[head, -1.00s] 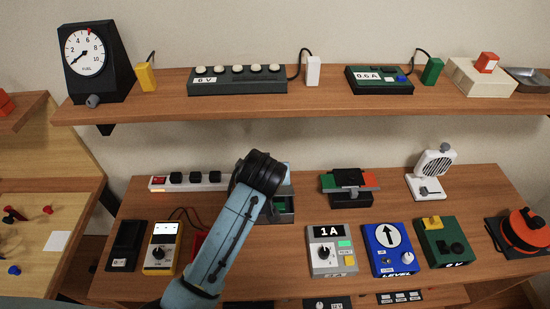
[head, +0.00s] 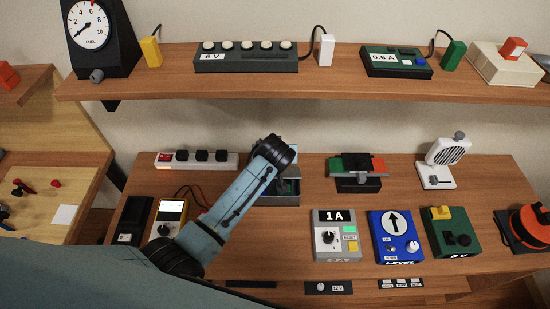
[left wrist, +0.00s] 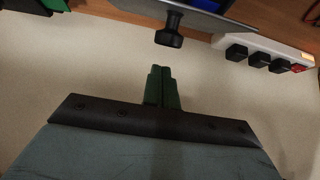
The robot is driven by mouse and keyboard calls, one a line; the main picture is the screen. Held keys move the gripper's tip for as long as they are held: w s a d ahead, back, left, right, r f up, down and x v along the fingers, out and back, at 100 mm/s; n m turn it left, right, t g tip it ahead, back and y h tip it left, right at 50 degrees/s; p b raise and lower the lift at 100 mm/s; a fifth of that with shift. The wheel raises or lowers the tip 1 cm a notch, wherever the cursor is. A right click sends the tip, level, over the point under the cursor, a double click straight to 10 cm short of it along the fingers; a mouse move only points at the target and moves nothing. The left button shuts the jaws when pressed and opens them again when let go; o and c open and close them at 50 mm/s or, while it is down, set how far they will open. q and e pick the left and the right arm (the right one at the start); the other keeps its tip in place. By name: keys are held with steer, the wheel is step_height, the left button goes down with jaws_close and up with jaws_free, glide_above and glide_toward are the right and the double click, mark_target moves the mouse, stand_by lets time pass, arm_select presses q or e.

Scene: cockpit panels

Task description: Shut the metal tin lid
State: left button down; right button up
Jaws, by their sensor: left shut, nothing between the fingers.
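The metal tin (head: 280,201) is a grey box on the lower bench in the head view, partly hidden behind my left arm. Its inside shows dark with some green. In the left wrist view, the grey metal lid (left wrist: 196,14) with a black knob (left wrist: 169,32) is at the top edge, the knob pointing down in the picture. Something blue shows beside the lid. My left gripper (left wrist: 160,72) has green fingers, shut and empty, apart from the knob in the picture. In the head view its fingers are hidden behind my black wrist. My right gripper is not in view.
A white power strip (head: 222,165) lies left of the tin. A red, black and green device (head: 357,172) and a white fan-like device (head: 445,160) stand to the right. Meter boxes line the bench front. An upper shelf (head: 310,87) overhangs behind. Bare bench lies between the devices.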

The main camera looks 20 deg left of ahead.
arm_select(q)
steer(key=shift+s+d+f, duration=0.15)
steer(key=shift+s+f, duration=0.35)
steer(key=shift+f, duration=0.15)
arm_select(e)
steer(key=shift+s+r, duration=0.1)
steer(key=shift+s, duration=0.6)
arm_select(q)
steer(key=shift+s, duration=0.1)
